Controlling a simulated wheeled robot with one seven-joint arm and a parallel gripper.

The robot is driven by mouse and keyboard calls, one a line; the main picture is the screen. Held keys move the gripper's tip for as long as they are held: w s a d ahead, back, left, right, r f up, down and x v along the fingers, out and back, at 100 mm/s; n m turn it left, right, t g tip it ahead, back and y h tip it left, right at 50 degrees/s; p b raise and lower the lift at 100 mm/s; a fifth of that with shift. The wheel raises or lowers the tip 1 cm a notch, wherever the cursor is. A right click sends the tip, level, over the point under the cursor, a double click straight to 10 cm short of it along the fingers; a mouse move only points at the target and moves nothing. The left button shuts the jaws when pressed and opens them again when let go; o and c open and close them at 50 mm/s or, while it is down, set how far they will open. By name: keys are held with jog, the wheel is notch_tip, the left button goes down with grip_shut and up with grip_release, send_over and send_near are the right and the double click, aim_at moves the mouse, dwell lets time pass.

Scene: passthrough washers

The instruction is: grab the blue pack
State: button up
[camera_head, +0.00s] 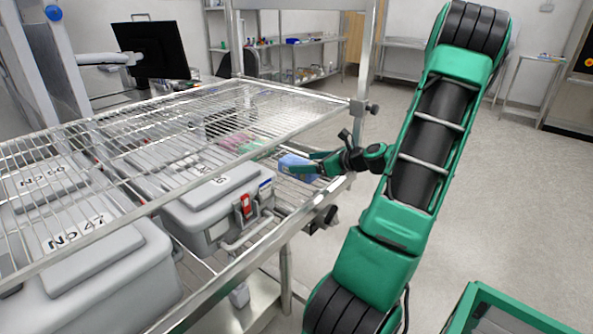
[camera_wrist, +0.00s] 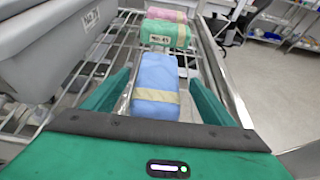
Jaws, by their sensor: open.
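The blue pack (camera_wrist: 157,78) is a soft blue bundle with a beige band. In the wrist view it lies on the wire rack between the two fingers of my gripper (camera_wrist: 160,92), with its near end close to my palm. The fingers are open, one on each side; a gap shows beside the pack, and I cannot tell if either finger touches it. In the head view the blue pack (camera_head: 297,166) sits at the rack's right end, under the upper wire shelf's edge, partly hidden by my gripper (camera_head: 312,165).
A green pack (camera_wrist: 165,34) and a pink pack (camera_wrist: 166,14) lie in line behind the blue one. Grey lidded bins (camera_head: 212,200) fill the left of the rack. The upper wire shelf (camera_head: 190,125) hangs above. Open floor (camera_head: 500,190) is to the right.

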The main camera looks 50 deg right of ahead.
aim_at(301, 162)
jog(key=x, duration=0.4)
jog(key=shift+s+a+f, duration=0.1)
jog(key=c, duration=1.4)
jog(key=shift+c, duration=0.2)
jog(key=shift+r, duration=0.2)
